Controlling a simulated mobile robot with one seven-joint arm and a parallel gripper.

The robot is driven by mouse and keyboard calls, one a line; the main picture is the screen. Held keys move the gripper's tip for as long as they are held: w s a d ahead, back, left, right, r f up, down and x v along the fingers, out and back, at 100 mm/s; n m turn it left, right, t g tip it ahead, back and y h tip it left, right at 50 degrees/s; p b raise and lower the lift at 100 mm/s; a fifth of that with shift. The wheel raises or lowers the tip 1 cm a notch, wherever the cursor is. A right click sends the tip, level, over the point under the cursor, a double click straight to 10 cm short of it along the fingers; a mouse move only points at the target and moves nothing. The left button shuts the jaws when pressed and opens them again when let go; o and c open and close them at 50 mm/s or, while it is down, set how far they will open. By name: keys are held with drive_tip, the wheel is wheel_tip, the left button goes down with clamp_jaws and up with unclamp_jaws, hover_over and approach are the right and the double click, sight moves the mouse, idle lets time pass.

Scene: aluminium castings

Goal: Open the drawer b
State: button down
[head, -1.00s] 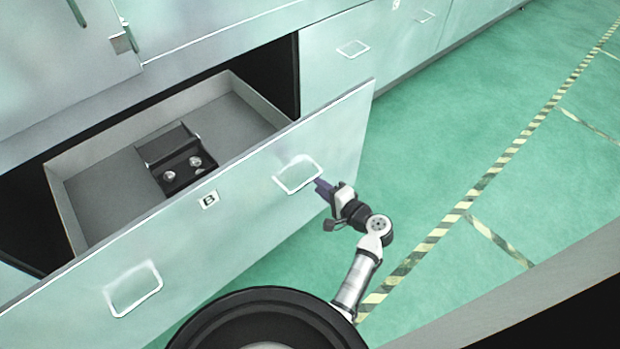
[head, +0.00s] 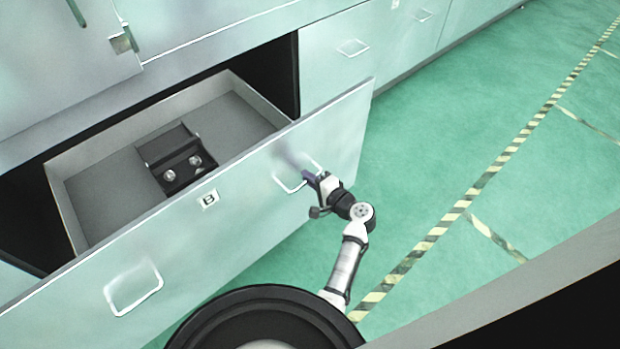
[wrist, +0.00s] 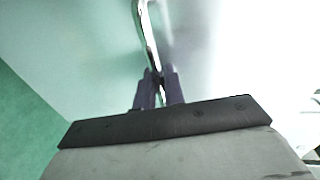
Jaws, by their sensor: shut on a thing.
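Drawer B (head: 240,211) stands well out from the cabinet, its pale green front marked by a small "B" label (head: 209,198). The front has two white wire handles, a left one (head: 134,290) and a right one (head: 287,188). My gripper (head: 308,177) is at the right handle. In the wrist view my gripper's dark fingers (wrist: 158,90) are shut on the handle bar (wrist: 152,45), which runs up from between them. Inside the drawer lies a dark box-like part (head: 178,157) with two round shiny knobs.
Closed cabinet fronts with handles (head: 352,47) continue at the upper right. A small metal latch (head: 121,42) is on the upper cabinet at the left. The green floor (head: 440,130) to the right is clear, with yellow-black striped tape (head: 500,160).

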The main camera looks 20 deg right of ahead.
drive_tip(key=r+b+x, duration=0.1)
drive_tip(key=b+x, duration=0.1)
drive_tip(key=x, duration=0.5)
drive_tip(key=shift+r, duration=0.25)
drive_tip(key=shift+w, duration=0.1)
drive_tip(key=c, duration=1.6)
unclamp_jaws()
drive_tip(key=v, duration=1.4)
drive_tip(key=shift+a+b, duration=0.1)
drive_tip(key=shift+b, duration=0.2)
